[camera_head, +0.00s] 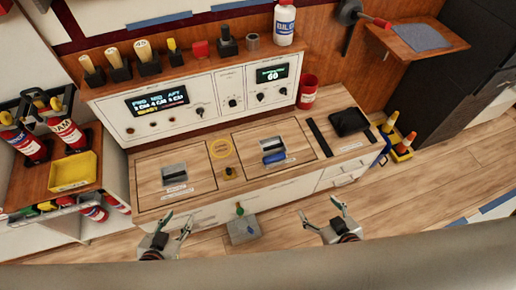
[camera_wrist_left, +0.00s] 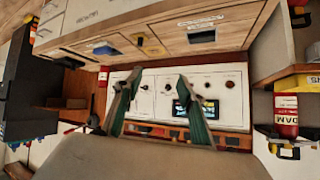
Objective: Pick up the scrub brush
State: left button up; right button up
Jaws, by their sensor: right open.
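A small blue object (camera_head: 273,158) lies on the right wooden panel of the counter, just in front of a metal plate (camera_head: 270,144). It may be the scrub brush, but it is too small to be sure; it also shows in the left wrist view (camera_wrist_left: 105,49). My left gripper (camera_head: 176,224) is open and empty, in front of the counter's left part and apart from it. Its spread fingers also show in the left wrist view (camera_wrist_left: 158,80). My right gripper (camera_head: 320,208) is open and empty, in front of the counter's right part, apart from the blue object.
The wooden counter (camera_head: 200,191) also bears a black tray (camera_head: 349,122) and a dark strip (camera_head: 319,137). A red can (camera_head: 307,91) stands at its back right. A grey block (camera_head: 243,229) is between my grippers. A yellow bin (camera_head: 73,171) stands at left.

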aim_at(274, 160)
jog(key=z, duration=0.4)
jog(key=i+l+u, duration=0.1)
jog(key=i+l, duration=0.15)
jog(key=i+l+u, duration=0.1)
jog(key=l, duration=0.4)
jog(key=i+l+u, duration=0.1)
jog(key=i+l, duration=0.2)
jog(key=l, duration=0.1)
